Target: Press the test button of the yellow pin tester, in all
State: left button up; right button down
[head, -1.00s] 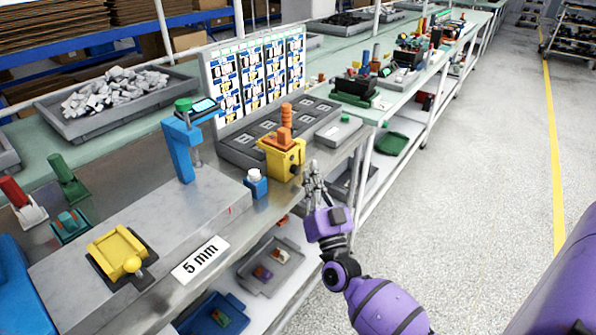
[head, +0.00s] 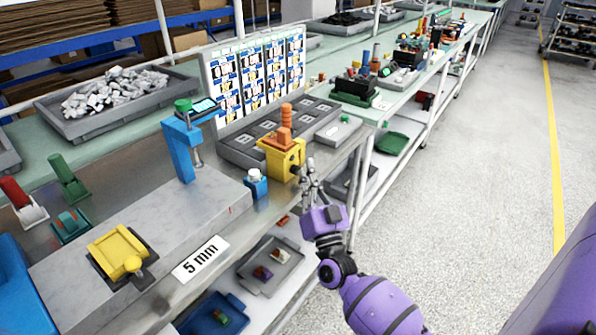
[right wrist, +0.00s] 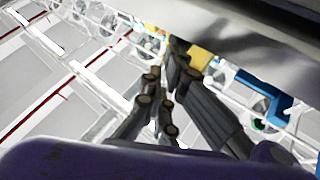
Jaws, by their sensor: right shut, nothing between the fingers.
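The yellow pin tester (head: 283,160) stands at the front edge of the bench, with an orange handle (head: 286,118) upright on top. A small dark knob (head: 295,169) shows on its side facing my right arm; I cannot tell for sure that it is the test button. My right gripper (head: 310,167) is shut and empty, just right of that side, its fingers close to the dark knob. Touching cannot be made out. In the right wrist view the shut fingers (right wrist: 173,62) point at a partly hidden yellow patch (right wrist: 200,57). My left gripper is not in view.
A blue block with a white top (head: 256,183) stands left of the tester. A grey slotted tray (head: 240,155) lies behind it. A blue stand (head: 180,150) and a yellow fixture (head: 118,250) are further left. Open floor (head: 470,200) lies right of the bench.

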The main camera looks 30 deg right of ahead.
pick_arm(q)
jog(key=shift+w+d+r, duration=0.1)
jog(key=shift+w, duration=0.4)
pick_arm(e)
jog(key=shift+w+a, duration=0.1)
jog(key=shift+w, duration=0.15)
jog(key=shift+w+a, duration=0.1)
jog(key=shift+w, duration=0.05)
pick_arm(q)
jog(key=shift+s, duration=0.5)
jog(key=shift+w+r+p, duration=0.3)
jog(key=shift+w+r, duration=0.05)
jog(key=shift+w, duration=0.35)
pick_arm(e)
jog(key=shift+s+d, duration=0.2)
jog(key=shift+s, duration=0.25)
jog(key=shift+s+d, duration=0.2)
jog(key=shift+s, duration=0.25)
